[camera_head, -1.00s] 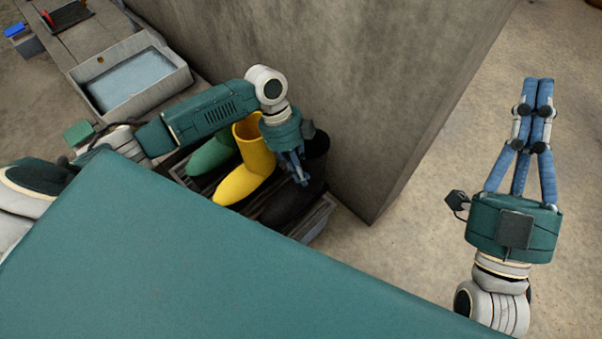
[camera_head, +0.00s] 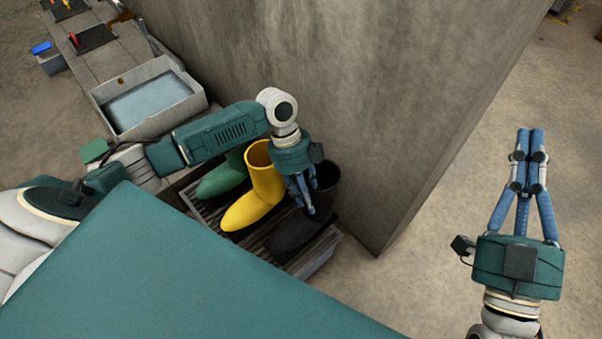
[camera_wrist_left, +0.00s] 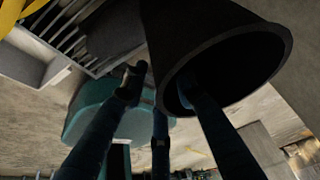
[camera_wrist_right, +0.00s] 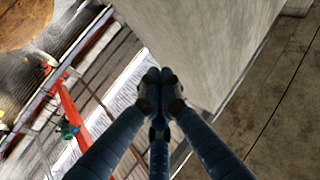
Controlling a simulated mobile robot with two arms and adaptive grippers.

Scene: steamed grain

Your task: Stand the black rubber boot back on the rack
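The black rubber boot (camera_head: 325,184) stands upright on the slatted rack (camera_head: 320,254), at its right end, with its toe (camera_head: 291,232) toward the front. My left gripper (camera_head: 306,205) is at the boot's shaft. In the left wrist view, the boot's open top (camera_wrist_left: 235,70) is close. One finger of the left gripper (camera_wrist_left: 158,95) reaches into the opening and the others are outside, with a gap showing beside the left finger, so it looks open. My right gripper (camera_head: 529,135) is raised far to the right, fingers together and empty.
A yellow boot (camera_head: 262,188) and a green boot (camera_head: 224,178) stand on the rack left of the black one. A concrete wall (camera_head: 330,90) rises right behind the rack. A water basin (camera_head: 150,100) is at the upper left. The floor at right is clear.

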